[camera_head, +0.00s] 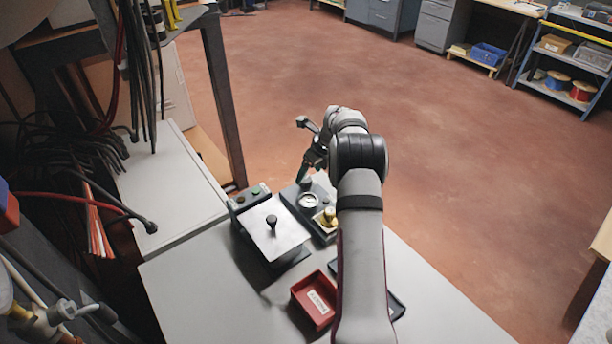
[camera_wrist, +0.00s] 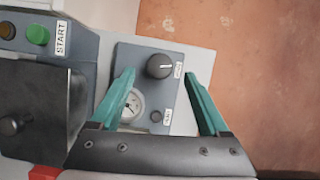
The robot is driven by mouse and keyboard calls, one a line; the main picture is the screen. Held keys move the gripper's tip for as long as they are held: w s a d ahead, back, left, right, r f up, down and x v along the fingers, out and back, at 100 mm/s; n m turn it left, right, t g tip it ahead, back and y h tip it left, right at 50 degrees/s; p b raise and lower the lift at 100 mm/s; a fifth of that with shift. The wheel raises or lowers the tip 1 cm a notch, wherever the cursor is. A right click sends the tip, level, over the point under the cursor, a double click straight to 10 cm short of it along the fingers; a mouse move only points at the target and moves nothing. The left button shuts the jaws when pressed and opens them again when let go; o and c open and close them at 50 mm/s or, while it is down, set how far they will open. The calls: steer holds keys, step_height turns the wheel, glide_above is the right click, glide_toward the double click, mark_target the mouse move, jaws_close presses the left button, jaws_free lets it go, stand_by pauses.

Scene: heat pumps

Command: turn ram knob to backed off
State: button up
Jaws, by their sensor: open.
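A round black knob (camera_wrist: 159,66) with a white pointer line sits on a grey panel (camera_wrist: 128,60) in the wrist view. The line points right, towards a small white label (camera_wrist: 179,70) too blurred to read. Below the knob are a round gauge (camera_wrist: 132,104) and a small dark button (camera_wrist: 156,116) with its own unreadable label. My gripper (camera_wrist: 158,75) is open and empty, its teal fingers seen on either side of the knob. I cannot tell its height above the panel. In the head view my gripper (camera_head: 306,172) is over the panel's far end, beyond the gauge (camera_head: 308,201).
Left of the panel is a press-like unit with a pale plate and black knob (camera_head: 272,221); a START box with a green button (camera_wrist: 38,35) stands behind it. A labelled red bin (camera_head: 316,299) and a brass-coloured part (camera_head: 327,216) are nearer. Bench is bare at front left.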

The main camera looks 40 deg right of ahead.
mark_target(306, 179)
steer(key=x, duration=0.3)
steer(key=shift+f, duration=0.1)
jaws_close()
stand_by(0.4)
steer(key=shift+w+d+n+g+y, duration=0.15)
steer(key=shift+n+y, duration=0.2)
steer(key=shift+n, duration=0.65)
steer(key=shift+s+a+n+g+y, duration=0.1)
steer(key=shift+n+y, duration=0.3)
steer(key=shift+n, duration=0.6)
steer(key=shift+w+d+n+g+y, duration=0.15)
steer(key=shift+n+y, duration=0.2)
steer(key=shift+n, duration=0.65)
steer(key=shift+s, duration=0.1)
